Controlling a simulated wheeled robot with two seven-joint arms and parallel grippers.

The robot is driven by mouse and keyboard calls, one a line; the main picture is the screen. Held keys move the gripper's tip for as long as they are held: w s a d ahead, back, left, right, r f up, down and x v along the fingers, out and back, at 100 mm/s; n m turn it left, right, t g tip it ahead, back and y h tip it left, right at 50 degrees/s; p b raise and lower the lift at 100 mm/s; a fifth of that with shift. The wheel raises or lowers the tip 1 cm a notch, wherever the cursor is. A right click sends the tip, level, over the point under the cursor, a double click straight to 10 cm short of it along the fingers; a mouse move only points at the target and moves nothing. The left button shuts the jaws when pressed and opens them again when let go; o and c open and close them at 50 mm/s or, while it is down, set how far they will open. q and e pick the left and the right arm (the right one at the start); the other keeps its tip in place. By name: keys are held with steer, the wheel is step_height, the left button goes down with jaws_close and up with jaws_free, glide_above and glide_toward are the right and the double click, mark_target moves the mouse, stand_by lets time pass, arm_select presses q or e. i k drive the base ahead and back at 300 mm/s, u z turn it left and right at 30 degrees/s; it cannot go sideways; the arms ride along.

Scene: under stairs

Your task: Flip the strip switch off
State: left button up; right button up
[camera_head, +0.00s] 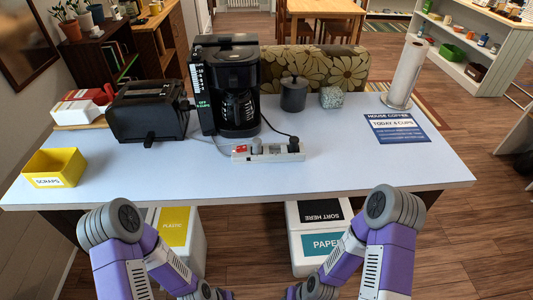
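A pale power strip (272,156) lies on the table (330,170) in front of the coffee maker. A red switch (241,149) sits at its left end; I cannot tell which way it is tilted. Dark and grey plugs are in the strip, with cords running back behind it. My two purple arms come in from the bottom left and bottom right, in front of the table edge. Their lower ends run out of the bottom of the picture, so neither gripper shows.
A black coffee maker (238,85) and a black toaster (147,110) stand behind and left of the strip. A dark canister (293,95) is behind it. A yellow bin (54,168) is at left. White bins (306,238) stand below. The front tabletop is clear.

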mark_target(240, 149)
steer(key=u, duration=0.35)
steer(key=k, duration=0.85)
steer(key=u, duration=0.6)
steer(key=k, duration=0.45)
steer(key=u, duration=0.1)
steer(key=i, duration=1.25)
steer(key=z, duration=1.1)
steer(key=i, duration=0.55)
steer(key=z, duration=0.5)
